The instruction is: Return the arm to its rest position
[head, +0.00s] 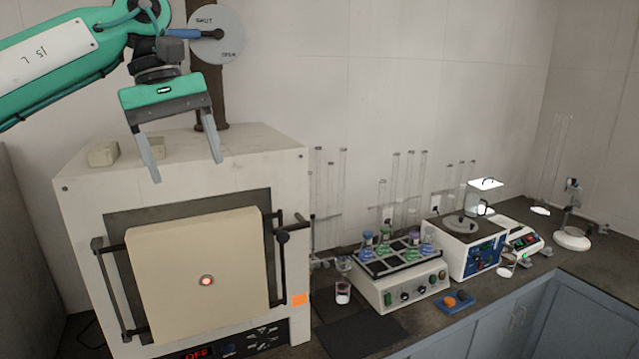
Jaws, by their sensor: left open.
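My left gripper (186,168) is open and empty. Its two grey fingers point down, in front of and above the top of a white furnace (278,150). The green left arm (60,62) comes in from the upper left and bends down to the gripper. The furnace's cream door (200,300) looks closed, with a glowing red spot at its middle. Behind the wrist is a round grey dial (225,45) marked SHUT and OPEN, with a blue handle, on a brown pipe (210,100). My right gripper is not in view.
Small cream blocks (103,154) lie on the furnace top. To the right on the dark counter stand a shaker (385,295) with several vials, a blue-panelled device (465,250), a balance (522,240) and glass tubes. A dark mat (360,333) lies in front.

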